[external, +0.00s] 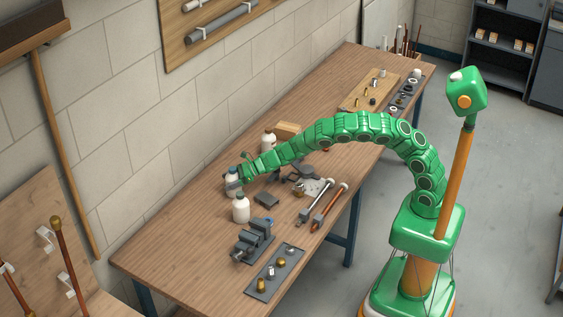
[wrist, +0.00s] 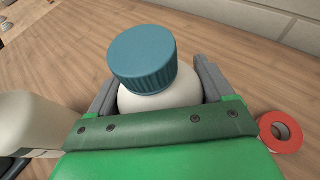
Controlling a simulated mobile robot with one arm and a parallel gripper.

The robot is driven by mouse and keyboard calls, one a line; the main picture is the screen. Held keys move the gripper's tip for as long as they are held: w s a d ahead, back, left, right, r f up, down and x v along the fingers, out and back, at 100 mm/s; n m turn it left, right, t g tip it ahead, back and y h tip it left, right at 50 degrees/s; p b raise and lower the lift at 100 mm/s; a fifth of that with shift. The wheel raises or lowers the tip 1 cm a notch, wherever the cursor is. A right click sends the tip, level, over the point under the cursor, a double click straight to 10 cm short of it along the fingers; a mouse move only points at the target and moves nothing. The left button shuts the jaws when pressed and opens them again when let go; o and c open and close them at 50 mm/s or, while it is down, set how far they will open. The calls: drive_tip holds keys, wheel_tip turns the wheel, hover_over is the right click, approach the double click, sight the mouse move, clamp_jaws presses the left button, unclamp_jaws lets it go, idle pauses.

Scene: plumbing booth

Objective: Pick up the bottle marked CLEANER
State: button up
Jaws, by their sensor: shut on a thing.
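My gripper (external: 236,175) is shut on a white bottle (external: 232,175) with a blue-teal cap near the wall side of the wooden workbench. In the wrist view the held bottle (wrist: 160,98) stands between the two grey fingers of my gripper (wrist: 157,90), its cap facing the camera. No label on it can be read, so I cannot tell whether it is marked CLEANER. A second white bottle (external: 241,209) stands just in front of it, and a pale bottle (wrist: 28,125) shows at the left in the wrist view.
A vise (external: 253,240) and a dark tray (external: 274,274) with fittings are at the near end of the workbench (external: 190,240). A red tape roll (wrist: 281,132) lies beside my gripper. The near left bench area is clear.

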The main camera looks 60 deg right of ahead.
sight(229, 174)
drive_tip(key=shift+r, duration=0.1)
drive_tip(key=shift+r, duration=1.6)
drive_tip(key=shift+s+d+r, duration=0.15)
drive_tip(key=shift+s+r, duration=0.3)
drive_tip(key=s+d+r, duration=0.4)
drive_tip(key=s+r, duration=0.5)
drive_tip(key=s, duration=0.3)
drive_tip(key=shift+d, duration=0.4)
